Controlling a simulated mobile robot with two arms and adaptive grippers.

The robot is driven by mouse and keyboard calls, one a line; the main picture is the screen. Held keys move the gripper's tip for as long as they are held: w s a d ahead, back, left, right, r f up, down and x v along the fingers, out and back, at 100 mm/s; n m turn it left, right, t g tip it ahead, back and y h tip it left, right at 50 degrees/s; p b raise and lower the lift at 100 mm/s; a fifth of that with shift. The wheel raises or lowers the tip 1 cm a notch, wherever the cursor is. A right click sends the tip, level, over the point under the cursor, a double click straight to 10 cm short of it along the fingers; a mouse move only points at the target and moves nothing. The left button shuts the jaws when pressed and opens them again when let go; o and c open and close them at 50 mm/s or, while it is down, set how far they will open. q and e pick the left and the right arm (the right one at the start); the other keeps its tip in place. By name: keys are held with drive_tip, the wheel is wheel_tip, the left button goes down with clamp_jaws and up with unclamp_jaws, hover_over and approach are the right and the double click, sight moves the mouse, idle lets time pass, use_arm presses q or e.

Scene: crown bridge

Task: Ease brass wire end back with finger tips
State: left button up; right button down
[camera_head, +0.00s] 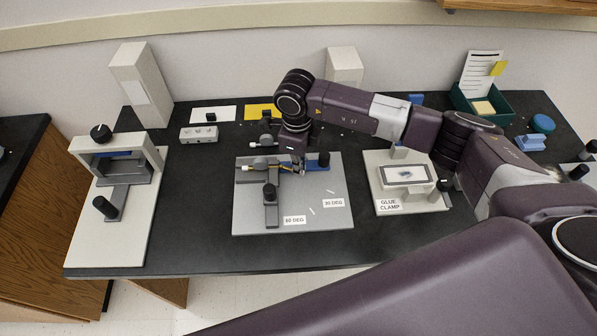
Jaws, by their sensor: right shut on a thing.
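My right gripper (299,167) reaches down from the right arm over the grey bending plate (244,205). It is shut at the back middle of the plate, beside a blue block (317,165) with a black knob. A thin brass-coloured line, seemingly the brass wire (286,163), runs left from the fingertips. The wire's end and the exact grip are too small to make out. The plate carries a grey slide with a black knob (269,193) and labels reading 60 DEG (294,220) and 90 DEG (333,203). My left gripper is out of view.
A white press frame (150,158) stands on the left. The glue clamp (403,190) sits right of the plate, close under my right arm. A green tray (462,100) stands at the back right. The black bench front is clear.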

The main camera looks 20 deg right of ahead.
idle(0.3)
drive_tip(key=c, duration=2.1)
unclamp_jaws()
drive_tip(key=r, duration=1.2)
drive_tip(key=shift+a, duration=0.2)
